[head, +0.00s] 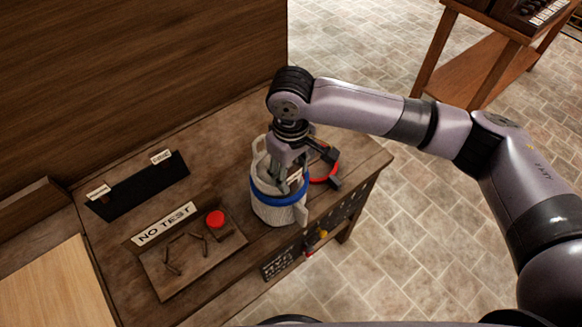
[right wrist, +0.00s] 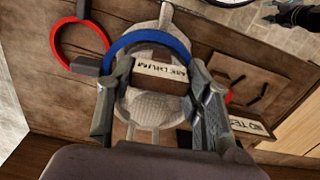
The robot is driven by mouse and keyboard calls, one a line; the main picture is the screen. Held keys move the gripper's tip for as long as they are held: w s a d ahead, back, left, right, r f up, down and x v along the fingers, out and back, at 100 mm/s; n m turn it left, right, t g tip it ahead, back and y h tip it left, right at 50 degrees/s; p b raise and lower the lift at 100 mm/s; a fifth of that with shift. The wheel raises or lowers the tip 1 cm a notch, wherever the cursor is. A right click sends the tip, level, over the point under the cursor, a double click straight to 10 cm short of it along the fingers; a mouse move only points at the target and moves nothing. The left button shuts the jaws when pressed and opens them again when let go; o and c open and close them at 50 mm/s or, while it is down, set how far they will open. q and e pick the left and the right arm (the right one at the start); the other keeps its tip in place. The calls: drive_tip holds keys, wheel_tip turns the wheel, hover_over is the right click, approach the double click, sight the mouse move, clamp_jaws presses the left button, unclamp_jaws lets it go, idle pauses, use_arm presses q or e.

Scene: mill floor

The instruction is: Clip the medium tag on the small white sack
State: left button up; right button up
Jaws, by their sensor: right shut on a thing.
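The small white sack (head: 278,212) stands upright near the bench's front edge. It also shows in the right wrist view (right wrist: 150,110), partly hidden by my fingers. My right gripper (head: 290,182) points down over the sack's top. In the wrist view its fingers (right wrist: 158,95) are shut on the labelled block (right wrist: 163,72) of a tag with a blue ring (right wrist: 140,38). The blue ring (head: 282,200) appears around the sack's upper part; whether its far side closes is hidden.
A tag with a red ring (head: 333,165) lies beside the sack. Left of the sack are a NO TEST tray (head: 160,262) with sticks, a red button (head: 215,219) and a black strip (head: 145,190) with white labels. Items hang on the bench front (head: 318,238).

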idle(0.3)
drive_tip(key=o, duration=1)
drive_tip(key=shift+r, duration=0.1)
wheel_tip(320, 180, up, 12)
drive_tip(key=shift+f, duration=0.1)
idle(0.6)
